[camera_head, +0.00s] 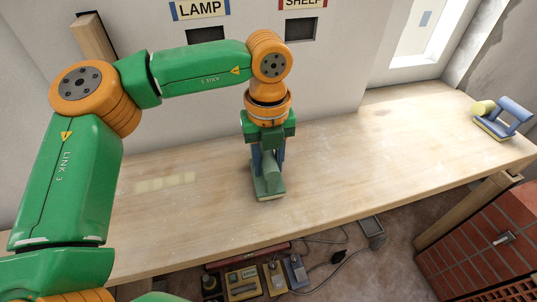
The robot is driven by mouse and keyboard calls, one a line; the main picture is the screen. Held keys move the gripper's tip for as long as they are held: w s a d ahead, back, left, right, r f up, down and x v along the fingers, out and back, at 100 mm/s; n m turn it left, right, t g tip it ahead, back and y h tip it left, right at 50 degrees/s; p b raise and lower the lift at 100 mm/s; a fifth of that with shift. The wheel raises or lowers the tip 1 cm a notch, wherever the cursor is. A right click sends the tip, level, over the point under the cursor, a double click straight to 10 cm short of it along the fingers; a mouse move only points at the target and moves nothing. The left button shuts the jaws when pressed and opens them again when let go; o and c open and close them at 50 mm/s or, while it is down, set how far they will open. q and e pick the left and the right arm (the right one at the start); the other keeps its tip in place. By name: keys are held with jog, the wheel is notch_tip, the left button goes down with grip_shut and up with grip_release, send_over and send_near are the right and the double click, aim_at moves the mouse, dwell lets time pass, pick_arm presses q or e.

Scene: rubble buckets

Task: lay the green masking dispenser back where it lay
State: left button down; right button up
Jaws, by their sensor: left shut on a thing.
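The green masking dispenser (269,185) is at the middle of the wooden bench, close to the front half of its top. My left gripper (268,157) points down from above and is shut on the upper part of the dispenser, its fingers on either side. The dispenser stands upright; its base looks to be at or just above the bench top, and I cannot tell if it touches. My right gripper is not in view.
A blue dispenser with a yellow roll (503,118) stands at the bench's right end. The wooden bench (370,150) is clear between. Signs reading LAMP (199,9) and SHELF (303,4) hang on the wall. Tools lie below the front edge; red bricks (480,250) stand at lower right.

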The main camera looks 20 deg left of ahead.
pick_arm(q)
jog(key=shift+f+b, duration=0.35)
jog(key=shift+b, duration=0.05)
jog(key=c, duration=1)
grip_release()
jog(key=o, duration=0.5)
